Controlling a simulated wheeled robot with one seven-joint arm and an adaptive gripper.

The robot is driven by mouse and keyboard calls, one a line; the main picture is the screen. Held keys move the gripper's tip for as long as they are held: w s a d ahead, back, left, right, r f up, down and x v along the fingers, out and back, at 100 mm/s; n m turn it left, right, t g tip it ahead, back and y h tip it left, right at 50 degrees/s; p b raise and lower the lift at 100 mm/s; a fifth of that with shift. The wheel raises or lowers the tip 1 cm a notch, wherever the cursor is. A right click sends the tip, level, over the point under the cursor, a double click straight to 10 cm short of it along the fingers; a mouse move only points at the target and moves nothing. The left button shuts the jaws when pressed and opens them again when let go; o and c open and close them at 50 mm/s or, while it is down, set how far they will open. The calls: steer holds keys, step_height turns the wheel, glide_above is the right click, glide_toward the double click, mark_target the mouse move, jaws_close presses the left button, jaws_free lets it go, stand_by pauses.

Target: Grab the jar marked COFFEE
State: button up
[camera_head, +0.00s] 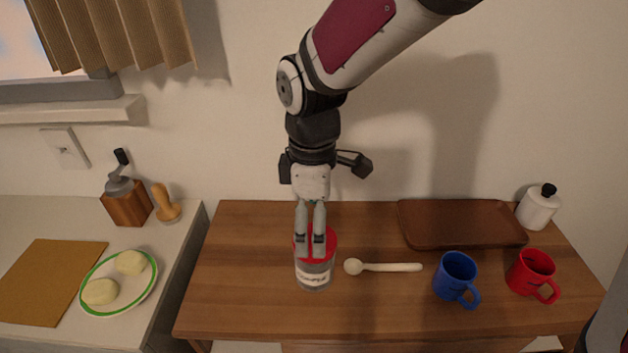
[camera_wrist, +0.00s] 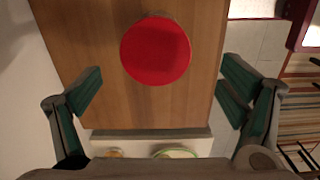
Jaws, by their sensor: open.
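A clear jar with a red lid and a white label (camera_head: 314,278) stands upright on the wooden table. The label's dark lettering is too small to read with certainty. My gripper (camera_head: 311,250) hangs pointing down over the jar and hides part of its lid. In the wrist view the round red lid (camera_wrist: 156,50) lies beyond the fingertips, toward the top of the picture. The fingers of my gripper (camera_wrist: 160,88) are spread wide with nothing between them.
A wooden spoon (camera_head: 385,267) lies right of the jar. A blue mug (camera_head: 456,275), a red mug (camera_head: 531,270), a brown tray (camera_head: 460,222) and a white bottle (camera_head: 538,207) stand further right. A counter at left holds a plate (camera_head: 120,299) and a grinder (camera_head: 126,205).

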mark_target(311, 278)
steer(key=f, duration=1)
steer(key=shift+w+d+f, duration=0.1)
steer(key=shift+w, duration=0.1)
steer(key=c, duration=1.7)
